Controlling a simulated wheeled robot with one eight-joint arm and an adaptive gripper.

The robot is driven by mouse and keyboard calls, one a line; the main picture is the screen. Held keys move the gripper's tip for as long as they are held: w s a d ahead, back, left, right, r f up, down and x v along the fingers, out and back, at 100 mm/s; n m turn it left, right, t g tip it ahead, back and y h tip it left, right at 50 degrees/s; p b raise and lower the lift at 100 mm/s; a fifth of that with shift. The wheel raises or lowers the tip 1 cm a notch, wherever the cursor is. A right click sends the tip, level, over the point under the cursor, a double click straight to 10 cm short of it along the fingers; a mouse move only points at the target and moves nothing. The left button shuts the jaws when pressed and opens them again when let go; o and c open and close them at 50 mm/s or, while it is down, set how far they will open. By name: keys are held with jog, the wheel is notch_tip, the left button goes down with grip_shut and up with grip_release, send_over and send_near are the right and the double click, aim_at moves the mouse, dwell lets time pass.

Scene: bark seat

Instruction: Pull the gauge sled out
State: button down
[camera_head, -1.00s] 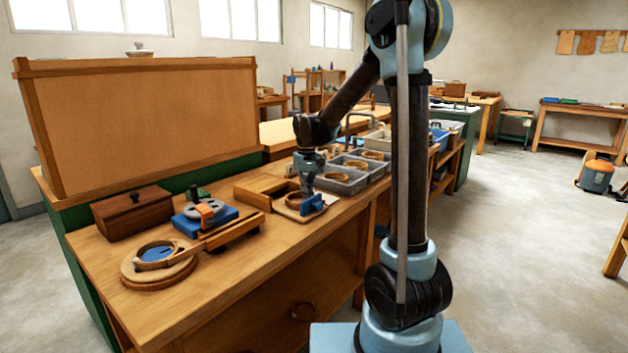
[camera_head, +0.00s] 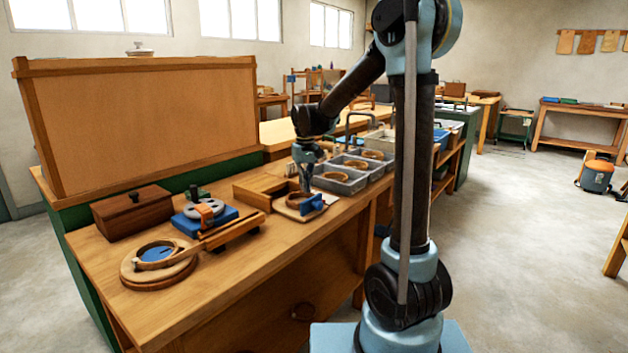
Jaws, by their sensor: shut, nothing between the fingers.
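The gauge sled appears to be the pale flat board (camera_head: 293,213) with a ring on it and a blue block (camera_head: 312,204) at its front right. It lies at the open right end of a wooden housing (camera_head: 258,189) on the bench. My gripper (camera_head: 306,189) points down just above and behind the blue block, over the ring area. It is shut and empty. Whether its tips touch the sled cannot be told, and they partly hide the ring.
Grey bins (camera_head: 341,179) with wooden rings stand right behind the sled. To the left are a blue fixture (camera_head: 205,219) with a wooden arm, a round hoop stand (camera_head: 158,263) and a dark wooden box (camera_head: 131,212). The bench front (camera_head: 250,270) is clear.

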jog(key=shift+w+a+r, duration=0.1)
jog(key=shift+w+r, duration=0.05)
jog(key=shift+r, duration=0.75)
jog(key=shift+w+a+r, duration=0.1)
jog(key=shift+r, duration=0.8)
jog(key=s+d+m+t, duration=0.1)
jog(key=s+d+m, duration=0.1)
jog(key=s+d, duration=1.4)
jog(key=s+d+f+m, duration=0.1)
jog(key=s+d+f, duration=0.2)
jog(key=s+f, duration=0.3)
jog(key=s+d+f+m+t, duration=0.1)
jog(key=s+d+f, duration=0.2)
jog(key=s, duration=0.7)
notch_tip(320, 180, down, 3)
jog(key=shift+s+d+r, duration=0.1)
jog(key=shift+s+d, duration=0.15)
